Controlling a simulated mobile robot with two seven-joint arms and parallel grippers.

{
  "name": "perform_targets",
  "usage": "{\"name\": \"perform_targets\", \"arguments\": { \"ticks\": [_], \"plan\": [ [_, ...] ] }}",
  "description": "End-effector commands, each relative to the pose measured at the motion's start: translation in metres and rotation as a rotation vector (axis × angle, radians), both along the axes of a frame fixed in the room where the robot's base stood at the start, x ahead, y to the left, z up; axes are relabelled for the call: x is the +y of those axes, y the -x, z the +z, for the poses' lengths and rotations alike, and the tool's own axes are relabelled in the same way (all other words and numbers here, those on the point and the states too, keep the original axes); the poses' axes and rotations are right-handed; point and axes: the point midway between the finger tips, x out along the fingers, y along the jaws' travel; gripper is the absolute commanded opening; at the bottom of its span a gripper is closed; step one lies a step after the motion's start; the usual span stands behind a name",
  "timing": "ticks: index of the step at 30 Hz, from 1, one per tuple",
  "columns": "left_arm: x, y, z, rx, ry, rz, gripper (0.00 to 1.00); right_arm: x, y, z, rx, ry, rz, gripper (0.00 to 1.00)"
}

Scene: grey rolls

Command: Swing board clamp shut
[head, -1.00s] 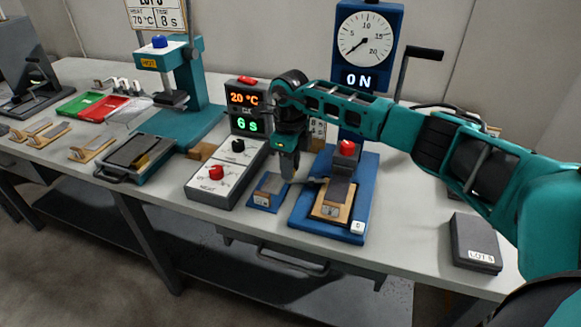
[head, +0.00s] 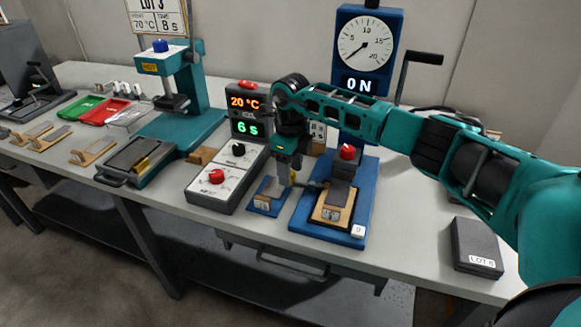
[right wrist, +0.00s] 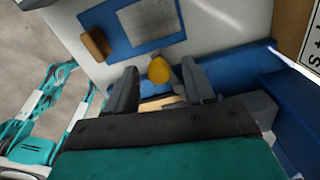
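The blue test stand (head: 365,195) bears a wooden board (head: 322,216) with a dark grey strip on it, below a red knob (head: 347,152). A dark clamp lever (head: 311,184) reaches left from the board, near a yellow tip (head: 293,178). The yellow tip also shows in the right wrist view (right wrist: 159,70). My right gripper (head: 289,180) is low at the stand's left side. In the right wrist view its fingers (right wrist: 160,84) are apart, with the yellow tip between them; I cannot tell whether they touch it. My left gripper is not in view.
A small blue tray (head: 265,203) lies left of the stand, next to the grey heater box (head: 222,190). A crank handle (head: 425,58) stands behind, at right. A dark box (head: 476,245) lies at the right; bare tabletop separates it from the stand.

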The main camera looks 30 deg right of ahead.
Motion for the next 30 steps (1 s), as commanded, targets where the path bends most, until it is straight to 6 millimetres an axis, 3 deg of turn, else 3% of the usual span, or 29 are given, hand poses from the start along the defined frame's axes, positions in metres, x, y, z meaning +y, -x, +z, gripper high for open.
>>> {"name": "perform_targets", "arguments": {
  "ticks": [6,10,24,30],
  "plan": [
    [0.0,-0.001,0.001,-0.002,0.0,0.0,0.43,0.0,0.0,0.001,0.001,0.0,0.001,0.53],
    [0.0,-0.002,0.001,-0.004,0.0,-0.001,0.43,0.0,0.0,0.012,0.0,0.0,0.002,0.53],
    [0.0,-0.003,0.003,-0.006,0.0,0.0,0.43,0.0,0.0,0.107,-0.003,0.001,0.0,0.53],
    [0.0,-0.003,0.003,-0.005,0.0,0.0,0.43,0.0,0.0,0.126,0.001,-0.001,0.0,0.53]
  ]
}}
